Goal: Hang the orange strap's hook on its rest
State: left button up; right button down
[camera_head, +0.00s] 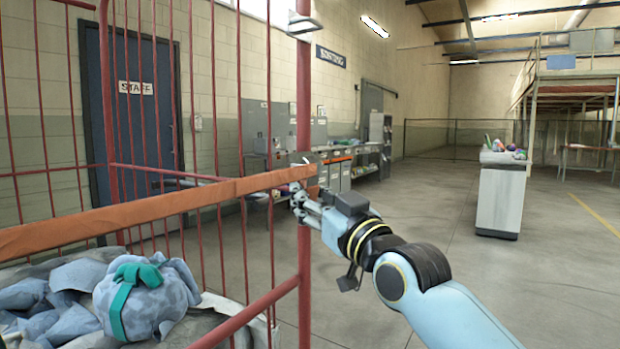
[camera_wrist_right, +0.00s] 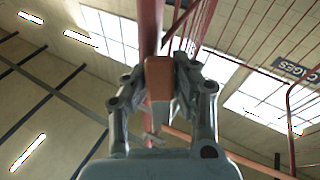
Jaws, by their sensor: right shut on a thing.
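The orange strap (camera_head: 160,207) runs taut from the left edge, rising gently across the red cage to the red post. My right gripper (camera_head: 303,198) is at the strap's right end, beside the post. In the right wrist view, its fingers (camera_wrist_right: 160,85) are shut on an orange-brown piece (camera_wrist_right: 158,78), the strap's end. The hook's shape is hidden by the fingers. A grey metal bracket (camera_head: 304,23) sits high on the post, well above the gripper; I cannot tell whether it is the rest. My left gripper is out of view.
The red cage post (camera_head: 304,100) stands right against my right gripper, with thin bars to its left. A grey-blue bundle tied with a green strap (camera_head: 145,295) lies on other bags at lower left. Open floor (camera_head: 420,255) extends right, with a white counter (camera_head: 500,200).

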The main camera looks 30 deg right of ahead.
jog(key=shift+a+r+p, duration=0.1)
jog(key=shift+r+p, duration=0.8)
jog(key=shift+r, duration=0.55)
jog(key=shift+s, duration=0.1)
jog(key=shift+f, duration=0.15)
jog(key=shift+s+f, duration=0.15)
jog(key=shift+s, duration=0.05)
jog(key=shift+v, duration=0.85)
jog(key=shift+s+d+f+p, duration=0.15)
jog(key=shift+s+f+p, duration=0.3)
jog(key=shift+s, duration=0.4)
jog(key=shift+s+d+f+p, duration=0.15)
jog(key=shift+s+f+p, duration=0.35)
jog(key=shift+s, duration=0.3)
jog(key=shift+s+d+f+p, duration=0.15)
jog(key=shift+s+f+p, duration=0.3)
jog(key=shift+s, duration=0.4)
